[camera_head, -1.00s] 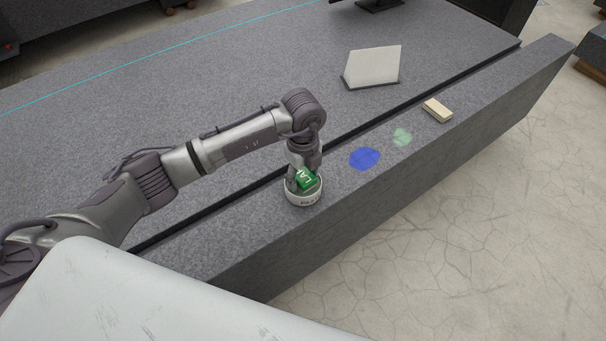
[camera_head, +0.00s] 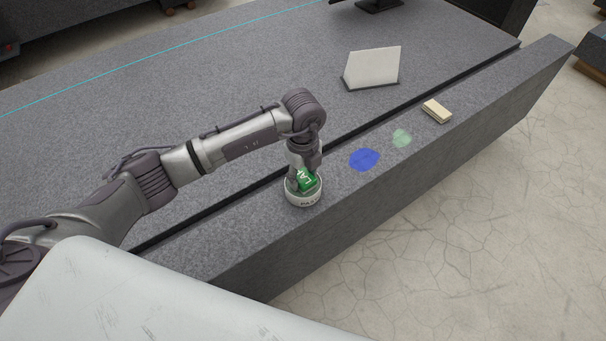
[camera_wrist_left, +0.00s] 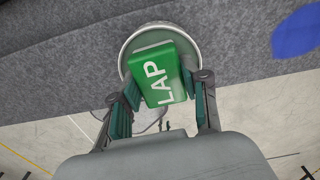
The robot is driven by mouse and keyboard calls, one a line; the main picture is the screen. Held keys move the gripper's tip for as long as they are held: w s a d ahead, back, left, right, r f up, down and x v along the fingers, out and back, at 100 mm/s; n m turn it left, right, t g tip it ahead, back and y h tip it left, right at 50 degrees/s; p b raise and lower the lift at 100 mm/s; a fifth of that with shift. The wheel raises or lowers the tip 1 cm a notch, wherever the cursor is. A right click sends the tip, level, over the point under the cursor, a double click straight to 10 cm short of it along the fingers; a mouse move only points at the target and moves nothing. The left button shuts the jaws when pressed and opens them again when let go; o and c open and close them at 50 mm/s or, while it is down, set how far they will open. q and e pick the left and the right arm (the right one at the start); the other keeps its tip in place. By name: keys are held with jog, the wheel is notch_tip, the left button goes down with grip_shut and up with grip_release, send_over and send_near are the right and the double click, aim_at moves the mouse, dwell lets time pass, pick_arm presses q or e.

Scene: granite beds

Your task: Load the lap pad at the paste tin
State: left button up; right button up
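The lap pad is a green block (camera_head: 309,181) with white "LAP" lettering, and it also shows in the left wrist view (camera_wrist_left: 158,72). My left gripper (camera_head: 304,178) points down with its fingers on either side of the pad, shut on it. In the left wrist view my left gripper (camera_wrist_left: 165,98) has a finger at each side of the pad. The paste tin (camera_head: 304,199) is a round, pale, open tin on the granite ledge, directly under the pad. Its rim (camera_wrist_left: 126,50) surrounds the pad's far end. The pad's underside is hidden. My right gripper is not in view.
On the same ledge lie a blue patch (camera_head: 364,159), a pale green patch (camera_head: 401,138) and a cream block (camera_head: 437,111). A tilted white panel (camera_head: 372,67) stands on the wide granite bed (camera_head: 220,80). A dark groove separates bed and ledge; floor lies beyond the ledge.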

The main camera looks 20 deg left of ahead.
pick_arm(q)
jog(key=shift+c, duration=0.6)
dwell(0.4)
notch_tip(320, 180, up, 7)
jog(key=p, duration=0.6)
